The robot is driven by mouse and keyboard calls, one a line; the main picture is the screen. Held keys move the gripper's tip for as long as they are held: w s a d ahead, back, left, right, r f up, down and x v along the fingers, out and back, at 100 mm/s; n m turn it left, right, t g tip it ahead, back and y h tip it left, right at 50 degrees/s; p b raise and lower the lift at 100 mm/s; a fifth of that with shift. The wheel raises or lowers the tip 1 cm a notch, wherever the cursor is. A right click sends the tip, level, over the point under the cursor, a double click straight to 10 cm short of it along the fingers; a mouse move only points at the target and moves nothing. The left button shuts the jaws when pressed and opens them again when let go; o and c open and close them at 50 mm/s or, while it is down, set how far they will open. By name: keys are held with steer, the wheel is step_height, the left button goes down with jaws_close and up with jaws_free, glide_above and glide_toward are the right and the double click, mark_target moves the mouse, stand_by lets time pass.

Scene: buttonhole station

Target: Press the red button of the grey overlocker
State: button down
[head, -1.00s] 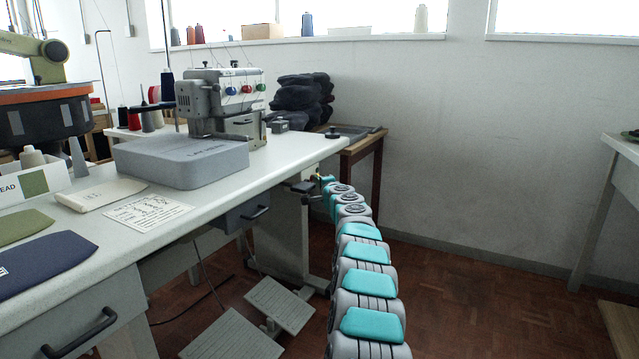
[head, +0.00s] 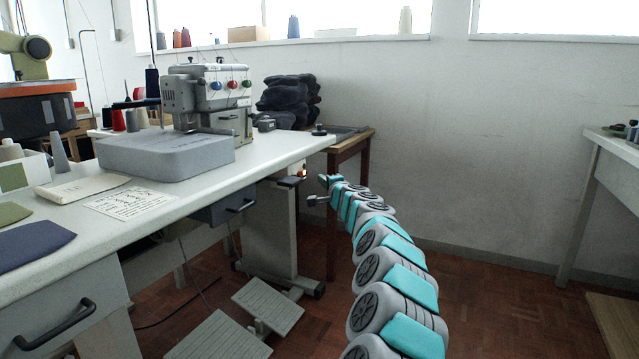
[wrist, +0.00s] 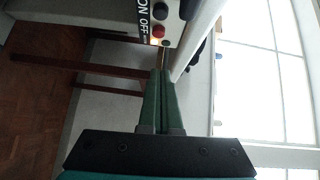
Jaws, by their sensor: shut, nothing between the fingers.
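The grey overlocker (head: 205,95) stands on the white table, with red, blue and green dials on its front. In the wrist view a light switch panel (wrist: 128,18) reads ON and OFF. In the head view my gripper (head: 322,179) is small, right of the table's under-edge; the buttons are hard to make out there.
The white table (head: 270,157) edge lies close to my gripper. A dark drawer unit (head: 225,206) and pedals (head: 268,305) are below it. A brown side table (head: 350,146) stands behind.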

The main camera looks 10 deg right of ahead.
steer(key=shift+s+d+b, duration=0.2)
steer(key=shift+s+b, duration=0.25)
steer(key=shift+s, duration=1.25)
